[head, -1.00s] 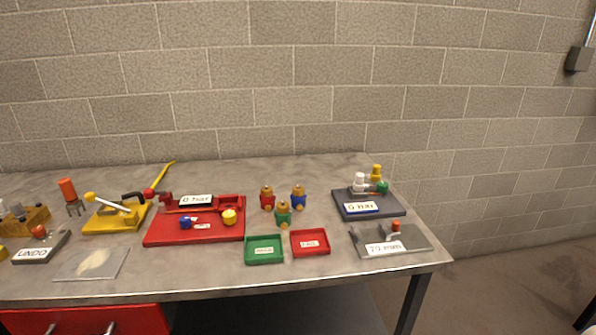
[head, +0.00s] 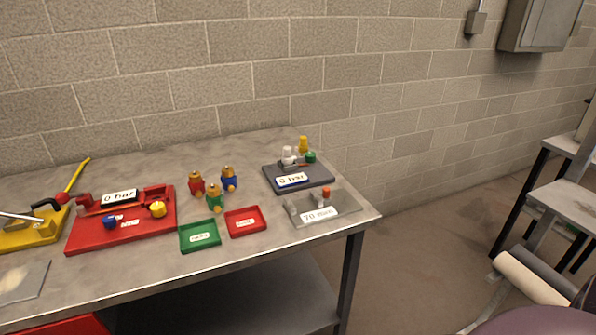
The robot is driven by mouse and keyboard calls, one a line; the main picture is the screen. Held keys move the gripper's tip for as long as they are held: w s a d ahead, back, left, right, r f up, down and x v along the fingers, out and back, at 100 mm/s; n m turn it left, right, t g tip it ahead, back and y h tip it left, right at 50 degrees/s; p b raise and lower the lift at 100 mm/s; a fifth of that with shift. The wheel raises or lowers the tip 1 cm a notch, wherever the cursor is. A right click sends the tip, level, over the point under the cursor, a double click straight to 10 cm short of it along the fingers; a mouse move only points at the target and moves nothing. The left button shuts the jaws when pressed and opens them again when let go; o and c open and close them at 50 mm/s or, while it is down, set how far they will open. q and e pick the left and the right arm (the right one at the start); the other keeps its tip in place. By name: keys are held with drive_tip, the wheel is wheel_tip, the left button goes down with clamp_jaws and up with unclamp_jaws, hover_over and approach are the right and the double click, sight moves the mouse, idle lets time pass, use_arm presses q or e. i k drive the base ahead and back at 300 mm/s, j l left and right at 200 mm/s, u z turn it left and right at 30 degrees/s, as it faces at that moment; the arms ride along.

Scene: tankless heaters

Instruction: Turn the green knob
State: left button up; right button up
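A small green knob (head: 310,157) sits on a dark grey board (head: 318,178) at the right part of the table. Beside it on the same board are a white knob (head: 288,154) and a yellow knob (head: 303,143). A label reading "0 bar" (head: 292,179) is at the board's front. Neither of my grippers shows in the head view.
The grey table (head: 150,265) also holds a red board (head: 110,236), green (head: 199,248) and red trays (head: 246,232), several small valves, and a grey plate (head: 345,215) labelled "70 mm". Open floor lies right of the table, with shelving (head: 560,205) and a rolled item (head: 530,280) beyond.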

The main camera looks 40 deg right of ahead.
sight(310, 158)
drive_tip(key=l, duration=1.6)
drive_tip(key=k+u, duration=0.05)
